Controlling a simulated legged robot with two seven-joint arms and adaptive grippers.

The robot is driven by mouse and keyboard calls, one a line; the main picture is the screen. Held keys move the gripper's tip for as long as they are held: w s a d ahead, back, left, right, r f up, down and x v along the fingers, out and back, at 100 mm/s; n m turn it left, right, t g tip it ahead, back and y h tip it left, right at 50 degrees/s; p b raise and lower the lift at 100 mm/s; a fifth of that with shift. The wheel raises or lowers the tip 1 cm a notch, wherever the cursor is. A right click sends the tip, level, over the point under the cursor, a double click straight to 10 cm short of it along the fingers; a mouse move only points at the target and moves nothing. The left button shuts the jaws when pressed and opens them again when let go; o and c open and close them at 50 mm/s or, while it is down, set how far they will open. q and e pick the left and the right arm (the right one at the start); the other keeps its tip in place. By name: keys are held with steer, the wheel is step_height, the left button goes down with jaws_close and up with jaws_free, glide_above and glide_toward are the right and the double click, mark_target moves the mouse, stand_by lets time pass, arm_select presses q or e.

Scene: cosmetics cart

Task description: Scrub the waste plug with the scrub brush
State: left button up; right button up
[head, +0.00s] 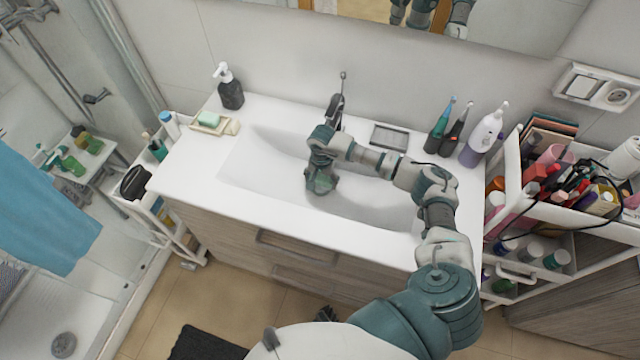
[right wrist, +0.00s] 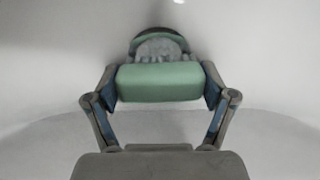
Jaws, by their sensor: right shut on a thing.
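My right gripper (head: 320,184) reaches down into the white sink basin (head: 375,205). In the right wrist view its two fingers are closed on the sides of a green block, which I take to be the scrub brush (right wrist: 158,83). Beyond the block show a dark and green curved rim and grey lumps, perhaps the brush head. In the head view the gripper hides the brush. I cannot make out the waste plug in either view, and contact with it cannot be told. My left gripper is not in view.
A faucet (head: 336,104) stands behind the basin. A soap dispenser (head: 229,88) and a soap dish (head: 212,123) are at the counter's left. A grey tray (head: 389,137) and toothbrushes (head: 440,126) are at its right. A full cosmetics cart (head: 575,205) stands beside the counter.

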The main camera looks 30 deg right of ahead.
steer(key=shift+r, duration=0.1)
steer(key=shift+a, duration=0.15)
steer(key=shift+s+f+p, duration=0.3)
steer(key=shift+p, duration=0.05)
steer(key=shift+s+a+r, duration=0.1)
steer(key=shift+s+a, duration=0.2)
steer(key=shift+s, duration=0.15)
steer(key=shift+a, duration=0.2)
steer(key=shift+a+r+p, duration=0.25)
steer(key=shift+r+p, duration=0.3)
steer(key=r+p, duration=0.2)
steer(key=r, duration=0.1)
steer(key=r+p, duration=0.1)
steer(key=r, duration=0.1)
steer(key=shift+d+r, duration=0.25)
steer(key=shift+r, duration=0.25)
steer(key=shift+a, duration=0.1)
